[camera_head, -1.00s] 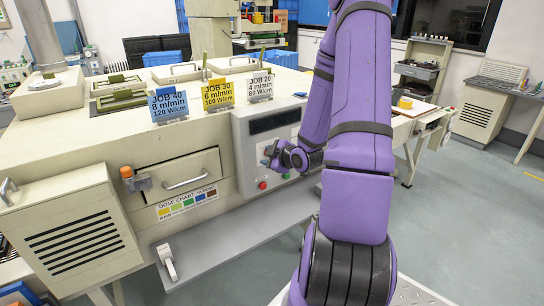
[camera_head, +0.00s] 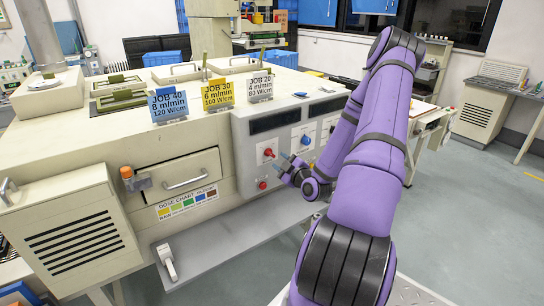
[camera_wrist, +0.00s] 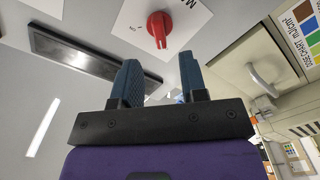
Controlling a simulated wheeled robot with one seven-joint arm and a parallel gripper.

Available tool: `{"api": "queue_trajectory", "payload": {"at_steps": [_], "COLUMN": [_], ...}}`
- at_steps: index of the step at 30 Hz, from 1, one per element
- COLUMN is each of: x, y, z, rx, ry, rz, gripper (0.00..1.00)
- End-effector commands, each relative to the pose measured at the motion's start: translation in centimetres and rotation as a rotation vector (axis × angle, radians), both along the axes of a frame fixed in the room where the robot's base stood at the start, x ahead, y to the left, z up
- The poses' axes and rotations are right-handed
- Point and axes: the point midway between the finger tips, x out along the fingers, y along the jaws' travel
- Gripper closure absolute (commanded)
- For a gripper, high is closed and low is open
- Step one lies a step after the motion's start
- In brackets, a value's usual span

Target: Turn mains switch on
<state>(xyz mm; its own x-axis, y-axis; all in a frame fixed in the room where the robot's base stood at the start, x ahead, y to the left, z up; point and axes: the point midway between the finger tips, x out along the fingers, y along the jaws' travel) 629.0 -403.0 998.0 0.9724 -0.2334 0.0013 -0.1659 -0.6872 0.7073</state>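The mains switch, a red rotary knob (camera_head: 268,152) on a white plate, is on the grey control panel (camera_head: 246,163) of the cream machine. In the wrist view the red knob (camera_wrist: 160,28) is near the top, beyond my fingertips. Its plate carries partly cut-off lettering starting with M; I cannot read the knob's setting. My gripper (camera_head: 281,161) is just right of and below the switch in the head view. It also shows in the wrist view (camera_wrist: 157,74), with blue-grey fingers apart and nothing between them. The fingers appear clear of the knob.
A red button (camera_head: 263,184) sits below the switch, and a blue knob (camera_head: 306,140) on another white plate is to the right. Dark display strips (camera_head: 278,119) run above. Job cards (camera_head: 218,93) stand on the machine top. A grey ledge (camera_head: 215,243) juts out below the panel.

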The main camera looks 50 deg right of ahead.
Motion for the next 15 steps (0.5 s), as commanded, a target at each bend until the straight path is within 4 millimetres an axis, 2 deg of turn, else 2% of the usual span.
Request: {"api": "queue_trajectory", "payload": {"at_steps": [6, 15], "x": [3.6, 5.9], "y": [-0.8, -1.4], "z": [0.0, 0.0], "rx": [0.001, 0.0], "ry": [-0.001, 0.0], "rz": [0.001, 0.0], "gripper": [0.61, 0.61]}}
